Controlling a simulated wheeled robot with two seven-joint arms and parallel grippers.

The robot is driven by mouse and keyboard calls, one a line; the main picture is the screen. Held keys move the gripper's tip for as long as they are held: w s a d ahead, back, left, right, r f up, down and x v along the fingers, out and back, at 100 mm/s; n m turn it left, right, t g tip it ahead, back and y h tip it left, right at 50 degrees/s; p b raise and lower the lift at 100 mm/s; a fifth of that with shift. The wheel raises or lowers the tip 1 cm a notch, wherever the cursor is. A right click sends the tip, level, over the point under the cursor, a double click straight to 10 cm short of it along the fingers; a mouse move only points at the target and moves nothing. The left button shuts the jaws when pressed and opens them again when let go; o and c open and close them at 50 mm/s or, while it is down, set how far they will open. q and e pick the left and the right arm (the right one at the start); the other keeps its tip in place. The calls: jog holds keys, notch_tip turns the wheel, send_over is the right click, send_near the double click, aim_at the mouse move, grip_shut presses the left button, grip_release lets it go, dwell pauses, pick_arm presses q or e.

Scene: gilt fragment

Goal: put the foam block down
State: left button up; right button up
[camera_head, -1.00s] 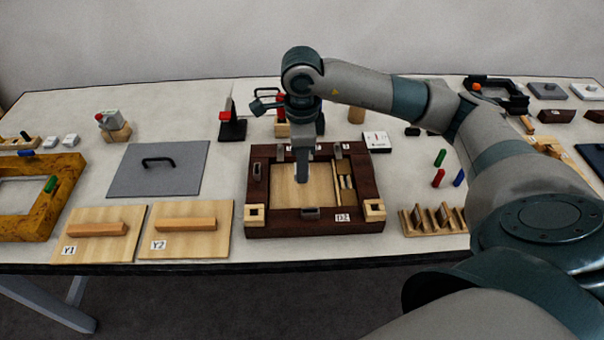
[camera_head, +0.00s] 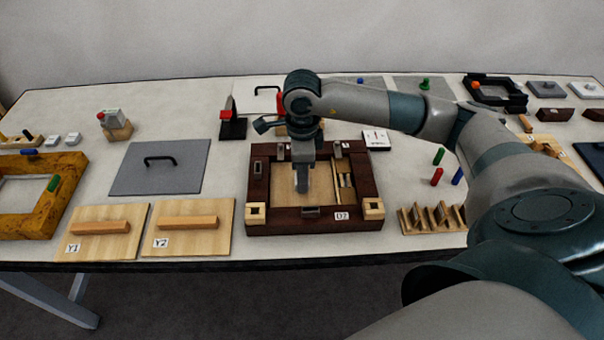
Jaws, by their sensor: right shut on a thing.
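My right gripper (camera_head: 301,186) points down inside the dark wooden frame marked D2 (camera_head: 327,226), over the pale wooden floor of its opening (camera_head: 286,187). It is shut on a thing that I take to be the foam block. The block is too small and too hidden by the gripper to make out its shape, and I cannot tell whether it touches the floor of the frame. My left gripper is not in view.
Small grey clips stand around the frame, and light strips lie in its right slot. Left are boards Y1 (camera_head: 90,246) and Y2 (camera_head: 180,242) and a grey plate with a black handle (camera_head: 160,181). Right are a slotted wooden rack (camera_head: 418,226) and coloured pegs (camera_head: 437,177).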

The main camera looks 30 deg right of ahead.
jog(key=o, duration=1)
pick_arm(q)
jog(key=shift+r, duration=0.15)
pick_arm(e)
jog(key=shift+r, duration=0.15)
jog(key=shift+r+p, duration=0.1)
jog(key=shift+p, duration=0.2)
jog(key=shift+r+b, duration=0.25)
jog(key=shift+b, duration=0.05)
notch_tip(320, 180, up, 4)
jog(key=shift+f+b, duration=0.1)
jog(key=shift+b, duration=0.6)
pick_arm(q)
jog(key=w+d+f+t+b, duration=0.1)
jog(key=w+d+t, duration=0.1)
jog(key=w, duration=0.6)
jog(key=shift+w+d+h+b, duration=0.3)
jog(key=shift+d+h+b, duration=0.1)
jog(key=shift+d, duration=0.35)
pick_arm(e)
notch_tip(320, 180, up, 8)
jog(key=shift+f, duration=0.25)
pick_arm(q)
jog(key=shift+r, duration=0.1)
